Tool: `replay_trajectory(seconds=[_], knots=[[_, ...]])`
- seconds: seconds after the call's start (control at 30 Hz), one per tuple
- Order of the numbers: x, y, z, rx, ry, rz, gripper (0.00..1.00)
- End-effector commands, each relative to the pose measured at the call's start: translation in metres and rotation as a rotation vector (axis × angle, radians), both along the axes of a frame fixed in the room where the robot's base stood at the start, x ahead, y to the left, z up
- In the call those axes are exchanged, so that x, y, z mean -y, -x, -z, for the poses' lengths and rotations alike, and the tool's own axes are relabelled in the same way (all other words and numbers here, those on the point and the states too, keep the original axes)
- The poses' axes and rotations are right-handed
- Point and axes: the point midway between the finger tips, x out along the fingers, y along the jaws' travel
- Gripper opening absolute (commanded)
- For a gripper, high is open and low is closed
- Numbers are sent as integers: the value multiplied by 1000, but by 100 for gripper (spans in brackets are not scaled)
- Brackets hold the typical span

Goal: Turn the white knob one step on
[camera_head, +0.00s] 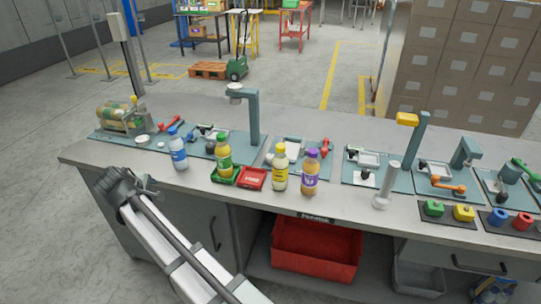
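A small white round piece (142,140) lies low on the teal plate at the left of the bench and looks like a white knob; its pointer or marks are too small to read. A pale round head (236,88) also sits on top of a teal post, so I cannot be sure which is the white knob. My gripper (118,183) is the dark end of the white arm at the lower left, in front of the bench edge. It is apart from both pale pieces, and its fingers are too unclear to tell open or shut.
Bottles stand along the bench: blue-white (177,151), green-yellow (224,157), pale yellow (280,170) and purple-labelled (310,174). A green tray (223,178) and red tray (252,179) sit between them. A red bin (315,250) is below.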

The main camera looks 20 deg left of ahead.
Motion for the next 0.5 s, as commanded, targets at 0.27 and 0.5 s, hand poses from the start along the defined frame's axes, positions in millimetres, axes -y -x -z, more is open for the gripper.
replay_trajectory(seconds=[0.27, 0.5], knots=[[-18, -5, -46, 40, -13, 18, 63], [0, -57, -78, 59, -12, 168, 63]])
